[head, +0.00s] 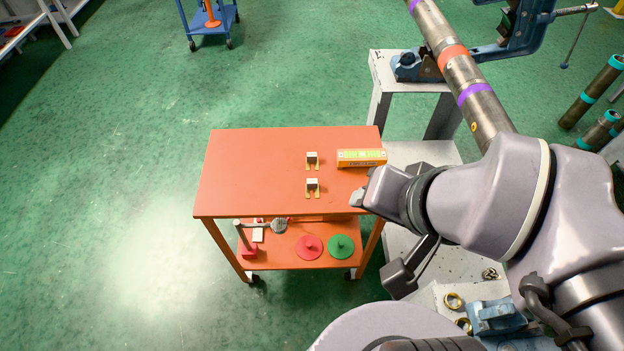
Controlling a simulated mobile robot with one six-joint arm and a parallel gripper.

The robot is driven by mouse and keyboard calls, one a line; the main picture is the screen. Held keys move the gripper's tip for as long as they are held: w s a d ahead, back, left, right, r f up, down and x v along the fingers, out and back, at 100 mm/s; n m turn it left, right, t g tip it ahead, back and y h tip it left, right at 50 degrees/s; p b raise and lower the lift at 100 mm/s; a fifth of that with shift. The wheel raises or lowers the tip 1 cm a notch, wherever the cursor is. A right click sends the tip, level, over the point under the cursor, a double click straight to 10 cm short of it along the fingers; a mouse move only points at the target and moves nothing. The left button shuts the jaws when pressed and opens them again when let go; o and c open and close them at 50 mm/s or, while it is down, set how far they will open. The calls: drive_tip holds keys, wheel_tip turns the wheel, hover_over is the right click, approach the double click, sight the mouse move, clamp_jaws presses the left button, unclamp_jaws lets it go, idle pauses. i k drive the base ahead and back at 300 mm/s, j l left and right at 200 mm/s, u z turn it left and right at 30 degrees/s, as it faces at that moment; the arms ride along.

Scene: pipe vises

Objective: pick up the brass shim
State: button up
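Two small brass shims, slotted yellow pieces each with a pale block on it, lie on the orange cart top (250,170). The farther shim (308,166) is above the nearer shim (308,194) in the picture. My gripper (358,198) is over the cart's right edge, to the right of the nearer shim and apart from it. It is seen from behind and the side, so its finger opening is hidden. I cannot tell whether it is open or shut.
An orange level (362,158) lies at the cart top's right. The lower shelf holds a red disc (309,247) and a green disc (341,247). A pipe (468,83) slants at upper right, by a blue vise (530,30). The cart top's left is clear.

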sight(311, 185)
drive_tip(key=k+l+z, duration=0.2)
drive_tip(key=k+z, duration=0.3)
drive_tip(key=k+l+z, duration=0.5)
drive_tip(key=u, duration=1.35)
drive_tip(key=i+j, duration=0.25)
drive_tip(key=i, duration=0.2)
drive_tip(key=i+j, duration=0.25)
drive_tip(key=i, duration=0.2)
drive_tip(key=i+j+u, duration=0.1)
drive_tip(key=i, duration=0.35)
drive_tip(key=i+j, duration=0.3)
drive_tip(key=i, duration=0.15)
